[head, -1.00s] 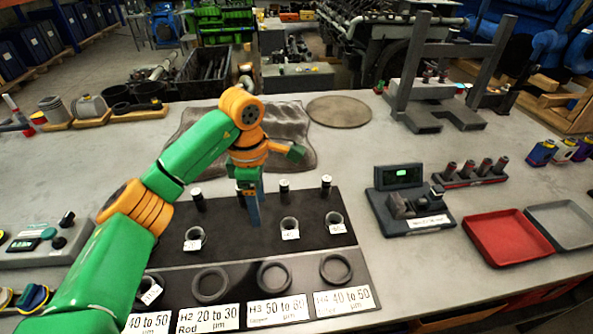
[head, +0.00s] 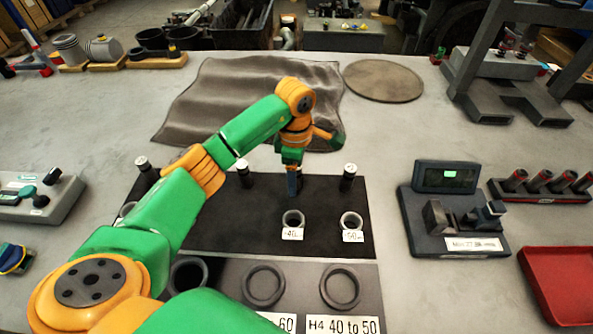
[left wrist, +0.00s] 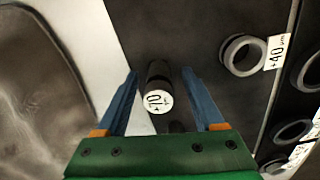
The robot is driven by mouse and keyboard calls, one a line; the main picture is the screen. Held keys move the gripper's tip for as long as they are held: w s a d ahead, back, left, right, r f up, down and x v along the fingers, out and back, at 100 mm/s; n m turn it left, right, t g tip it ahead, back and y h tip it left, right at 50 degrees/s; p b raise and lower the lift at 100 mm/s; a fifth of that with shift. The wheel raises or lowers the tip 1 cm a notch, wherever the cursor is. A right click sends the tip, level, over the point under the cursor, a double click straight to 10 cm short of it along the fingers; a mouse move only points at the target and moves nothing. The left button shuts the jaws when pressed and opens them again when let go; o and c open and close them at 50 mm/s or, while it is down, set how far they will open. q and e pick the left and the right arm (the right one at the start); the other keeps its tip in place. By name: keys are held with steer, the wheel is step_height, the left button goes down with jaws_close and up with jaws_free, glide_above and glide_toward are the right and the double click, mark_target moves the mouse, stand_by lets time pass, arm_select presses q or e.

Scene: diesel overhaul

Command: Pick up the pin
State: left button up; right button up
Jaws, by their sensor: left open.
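In the left wrist view, a dark upright pin (left wrist: 158,88) with a white top marked with a 10 stands between the fingers of my left gripper (left wrist: 162,98). The fingers are open, one on each side, with gaps to the pin. In the head view, my left gripper (head: 293,185) points down over the black mat (head: 215,225) and hides that pin. Other white-topped pins stand at the left (head: 142,165), just left of the gripper (head: 243,175) and at the right (head: 348,178). My right gripper is not in view.
Labelled small rings (head: 293,219) stand on the mat before the pins, with larger rings (head: 264,286) nearer. A measuring device (head: 450,205) and a red tray (head: 562,285) are at the right. A crumpled grey cloth (head: 225,100) and a round plate (head: 383,81) lie behind.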

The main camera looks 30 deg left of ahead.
arm_select(q)
steer(key=shift+w+f, duration=0.15)
steer(key=shift+f, duration=0.25)
steer(key=c, duration=1.1)
steer(key=shift+r, duration=0.1)
jaws_close()
